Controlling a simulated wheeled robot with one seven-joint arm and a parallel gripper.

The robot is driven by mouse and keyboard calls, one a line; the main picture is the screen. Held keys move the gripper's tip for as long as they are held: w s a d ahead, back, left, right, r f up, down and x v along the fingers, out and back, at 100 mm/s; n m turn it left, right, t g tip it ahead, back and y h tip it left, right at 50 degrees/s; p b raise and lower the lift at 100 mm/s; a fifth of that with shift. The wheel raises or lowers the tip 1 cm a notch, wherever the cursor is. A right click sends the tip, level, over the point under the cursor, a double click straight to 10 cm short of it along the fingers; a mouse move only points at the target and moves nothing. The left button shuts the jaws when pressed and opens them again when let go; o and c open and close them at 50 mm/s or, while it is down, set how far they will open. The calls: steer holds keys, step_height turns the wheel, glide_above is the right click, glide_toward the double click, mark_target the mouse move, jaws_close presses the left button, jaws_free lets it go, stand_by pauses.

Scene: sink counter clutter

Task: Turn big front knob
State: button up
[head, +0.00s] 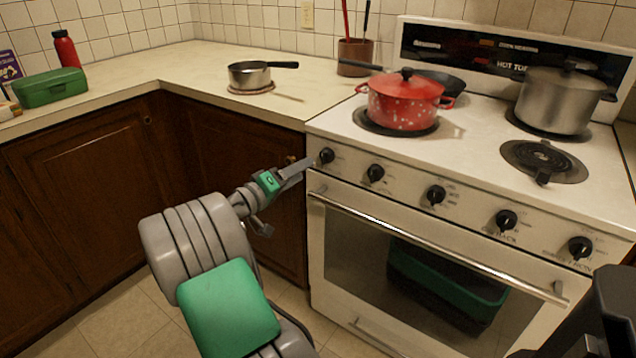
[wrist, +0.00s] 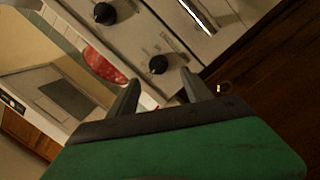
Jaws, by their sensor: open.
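The stove's front panel (head: 405,184) carries a row of several black knobs. The leftmost knob (head: 326,156) is nearest my gripper (head: 309,162), whose fingers reach toward it from the left. In the wrist view this knob (wrist: 158,64) appears just beyond and between the two fingertips of my open gripper (wrist: 160,77). The jaws look empty, and I cannot tell whether a finger touches the knob. The second knob (head: 375,173) is to its right and also shows in the wrist view (wrist: 105,13). The middle knob (head: 436,194) is farther right.
The oven door handle (head: 435,244) runs below the knobs. A red pot (head: 404,102) and a steel pot (head: 556,101) stand on the stovetop. A small saucepan (head: 249,75) sits on the counter. Dark cabinets (head: 85,170) lie behind my arm.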

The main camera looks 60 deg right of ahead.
mark_target(321, 158)
steer(key=x, duration=0.7)
steer(key=shift+s+d+r+b, duration=0.15)
steer(key=shift+d+r+b, duration=0.1)
steer(key=shift+b, duration=0.05)
steer(key=shift+c, duration=0.4)
jaws_close()
